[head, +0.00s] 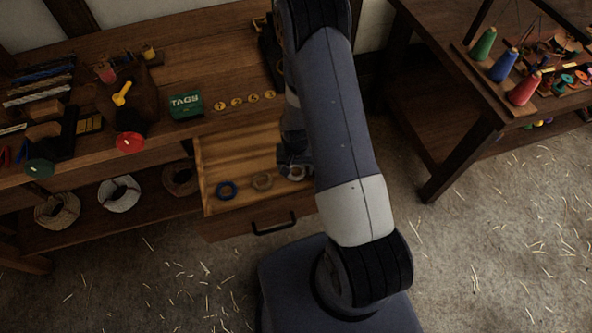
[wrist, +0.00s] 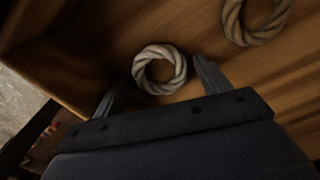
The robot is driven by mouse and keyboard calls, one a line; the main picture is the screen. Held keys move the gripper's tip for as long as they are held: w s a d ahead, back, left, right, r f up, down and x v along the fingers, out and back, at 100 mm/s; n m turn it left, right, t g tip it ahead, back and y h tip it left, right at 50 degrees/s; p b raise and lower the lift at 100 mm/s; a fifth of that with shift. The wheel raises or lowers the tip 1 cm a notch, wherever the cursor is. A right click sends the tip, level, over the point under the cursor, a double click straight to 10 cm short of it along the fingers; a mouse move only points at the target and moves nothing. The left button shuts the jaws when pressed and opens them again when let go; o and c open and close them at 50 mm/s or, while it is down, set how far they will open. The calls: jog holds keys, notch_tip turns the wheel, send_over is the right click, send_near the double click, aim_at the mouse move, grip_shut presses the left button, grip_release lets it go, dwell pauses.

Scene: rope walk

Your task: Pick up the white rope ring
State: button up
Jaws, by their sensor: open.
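The white rope ring (head: 298,173) lies flat in the open drawer at its right end, partly hidden by my arm in the head view. In the wrist view the white rope ring (wrist: 139,70) shows whole, a pale twisted loop on the wood between my finger tips. My gripper (wrist: 158,78) is open, with one finger to each side of the ring and nothing held. I cannot tell whether the fingers touch it. In the head view my gripper (head: 293,164) is low over the drawer, mostly hidden by its own wrist.
The tan ring also shows in the wrist view (wrist: 233,22). The drawer walls stand close by. The bench above holds a green tags box (head: 185,106).

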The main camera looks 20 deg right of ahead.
jog(key=shift+c, duration=0.3)
jog(key=c, duration=0.7)
jog(key=shift+o, duration=0.2)
jog(key=shift+r, duration=0.1)
notch_tip(320, 180, up, 10)
jog(key=b, duration=0.1)
dwell(0.3)
